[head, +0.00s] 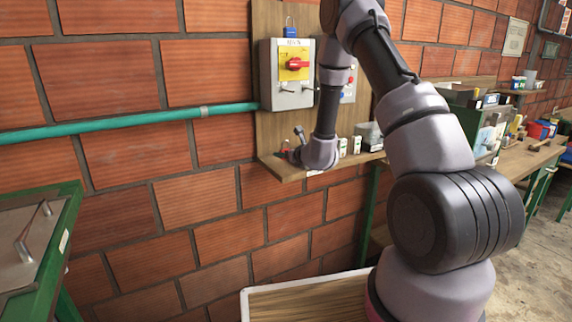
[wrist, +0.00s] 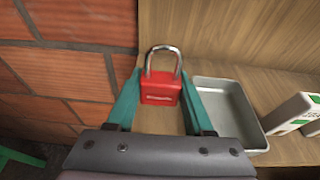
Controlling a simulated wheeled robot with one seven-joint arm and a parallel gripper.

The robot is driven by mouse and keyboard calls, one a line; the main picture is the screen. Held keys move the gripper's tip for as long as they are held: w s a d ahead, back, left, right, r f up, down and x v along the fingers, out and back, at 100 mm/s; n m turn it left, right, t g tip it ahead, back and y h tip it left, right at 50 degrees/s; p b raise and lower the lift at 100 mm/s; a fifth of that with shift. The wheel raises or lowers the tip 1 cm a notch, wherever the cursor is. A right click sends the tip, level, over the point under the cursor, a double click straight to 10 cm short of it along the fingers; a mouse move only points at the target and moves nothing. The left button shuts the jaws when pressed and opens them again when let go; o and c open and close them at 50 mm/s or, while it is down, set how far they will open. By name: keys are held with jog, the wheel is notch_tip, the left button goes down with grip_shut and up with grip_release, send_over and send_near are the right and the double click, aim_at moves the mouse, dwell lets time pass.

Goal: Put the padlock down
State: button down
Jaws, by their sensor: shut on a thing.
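A red padlock (wrist: 160,91) with a silver shackle sits between the two teal fingers of my gripper (wrist: 160,98) in the wrist view. The fingers are shut on the sides of its body, and the shackle points up, away from my wrist. In the head view my gripper (head: 291,146) is low over the left end of a wooden shelf (head: 284,169), and only a bit of red shows there. I cannot tell whether the padlock touches the shelf.
A metal tray (wrist: 203,83) lies just right of the padlock, with white-and-green boxes (wrist: 290,114) beyond. A grey switch box (head: 286,94) with a red knob is mounted above, a blue padlock (head: 290,31) on top. A brick wall (wrist: 62,72) is at left.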

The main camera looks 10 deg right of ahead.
aim_at(284, 168)
jog(key=shift+f, duration=1.85)
jog(key=shift+a+f, duration=0.1)
jog(key=shift+f, duration=0.05)
jog(key=shift+c, duration=1.4)
grip_release()
